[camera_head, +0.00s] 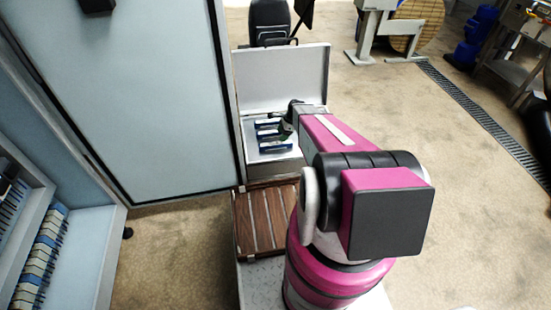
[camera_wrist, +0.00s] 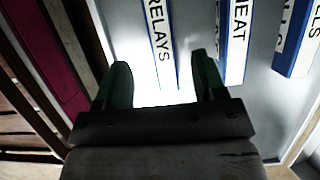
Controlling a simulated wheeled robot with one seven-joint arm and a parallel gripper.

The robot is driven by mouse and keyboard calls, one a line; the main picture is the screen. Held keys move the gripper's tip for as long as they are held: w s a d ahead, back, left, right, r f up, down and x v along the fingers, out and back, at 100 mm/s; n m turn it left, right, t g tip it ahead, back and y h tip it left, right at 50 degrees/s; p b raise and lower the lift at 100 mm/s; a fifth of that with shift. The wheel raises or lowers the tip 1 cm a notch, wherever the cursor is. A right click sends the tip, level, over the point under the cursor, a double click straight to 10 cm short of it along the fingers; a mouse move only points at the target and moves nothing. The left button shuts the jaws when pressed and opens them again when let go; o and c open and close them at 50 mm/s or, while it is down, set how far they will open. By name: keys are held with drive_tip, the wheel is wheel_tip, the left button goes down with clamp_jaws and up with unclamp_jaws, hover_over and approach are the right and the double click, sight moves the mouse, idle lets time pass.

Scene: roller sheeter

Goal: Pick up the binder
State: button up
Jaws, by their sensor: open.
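Several white-and-blue binders (camera_head: 270,135) lie in an open pale case in the head view. In the wrist view, one binder reads "RELAYS" (camera_wrist: 158,40), one to its right ends in "HEAT" (camera_wrist: 237,38), and a third at the right edge ends in "LLS" (camera_wrist: 301,38). My gripper (camera_wrist: 161,72) is open and empty, with two dark green fingers. The "RELAYS" binder shows between the fingertips, and the right finger appears near the "HEAT" binder. I cannot tell the depth gap. In the head view, my arm partly hides the case and my gripper (camera_head: 288,124).
The case's raised lid (camera_head: 283,75) stands behind the binders. A large pale cabinet door (camera_head: 130,90) is close on the left. A shelf (camera_head: 85,250) holds more binders at lower left. A brown slatted box (camera_head: 258,225) is in front of the case.

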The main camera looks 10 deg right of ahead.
sight(276, 143)
drive_tip(key=shift+x, duration=5.05)
drive_tip(key=shift+a, duration=0.2)
clamp_jaws()
